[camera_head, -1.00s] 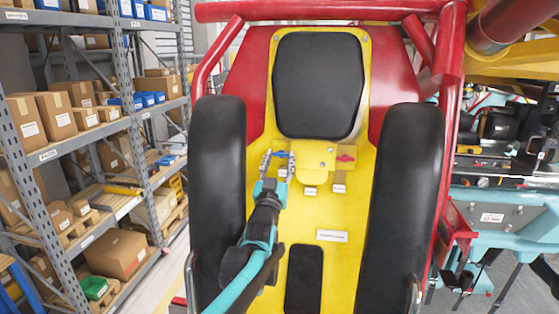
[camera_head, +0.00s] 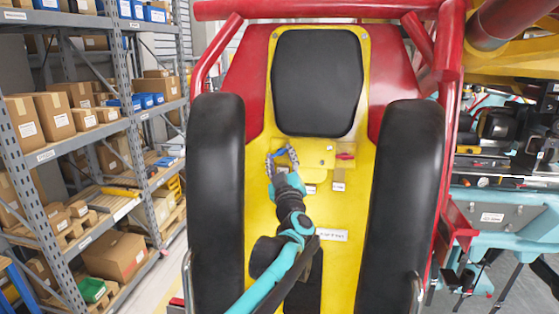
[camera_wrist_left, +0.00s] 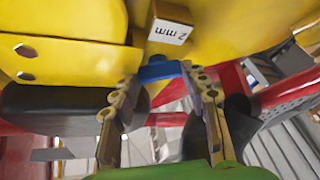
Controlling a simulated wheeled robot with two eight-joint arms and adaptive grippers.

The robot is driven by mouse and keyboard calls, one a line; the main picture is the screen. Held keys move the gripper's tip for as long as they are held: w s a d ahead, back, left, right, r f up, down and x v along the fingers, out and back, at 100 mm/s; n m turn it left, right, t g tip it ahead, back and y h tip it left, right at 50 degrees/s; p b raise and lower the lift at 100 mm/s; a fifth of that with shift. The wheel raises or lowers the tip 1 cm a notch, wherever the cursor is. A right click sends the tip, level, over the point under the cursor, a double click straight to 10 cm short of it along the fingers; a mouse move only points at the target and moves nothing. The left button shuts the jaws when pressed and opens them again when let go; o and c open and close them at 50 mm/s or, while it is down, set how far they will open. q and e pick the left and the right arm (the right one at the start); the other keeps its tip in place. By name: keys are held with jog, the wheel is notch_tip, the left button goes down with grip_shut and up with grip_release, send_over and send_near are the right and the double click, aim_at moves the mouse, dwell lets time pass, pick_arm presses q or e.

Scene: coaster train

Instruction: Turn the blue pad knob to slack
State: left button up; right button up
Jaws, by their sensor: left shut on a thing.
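The blue pad knob (camera_head: 280,152) sits on the yellow panel of the seat, below the black headrest pad. My left gripper (camera_head: 281,155) reaches up to it from below, with one finger on each side, and is shut on it. In the head view the knob's bar is tilted, its right end higher. In the left wrist view the blue knob (camera_wrist_left: 160,72) shows as a bar between the fingertips (camera_wrist_left: 160,80). My right gripper is in neither view.
Black side bolsters (camera_head: 217,190) and (camera_head: 402,200) flank the panel.

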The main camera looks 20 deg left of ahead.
pick_arm(q)
jog(key=n+g, duration=0.1)
jog(key=n, duration=0.2)
jog(key=n+g+y, duration=0.1)
jog(key=n+g, duration=0.1)
jog(key=shift+w+d+r+n+p, duration=0.1)
jog(key=shift+d+r+n+p, duration=0.1)
jog(key=shift+n+p, duration=0.15)
jog(key=shift+r+n+g+y, duration=0.1)
jog(key=shift+n+g+y, duration=0.3)
jog(key=shift+n+g, duration=0.9)
jog(key=shift+n+p, duration=0.3)
jog(key=shift+n, duration=0.05)
jog(key=o, duration=0.8)
jog(key=shift+o, duration=0.2)
jog(key=v, duration=1.2)
jog(key=shift+a, duration=0.1)
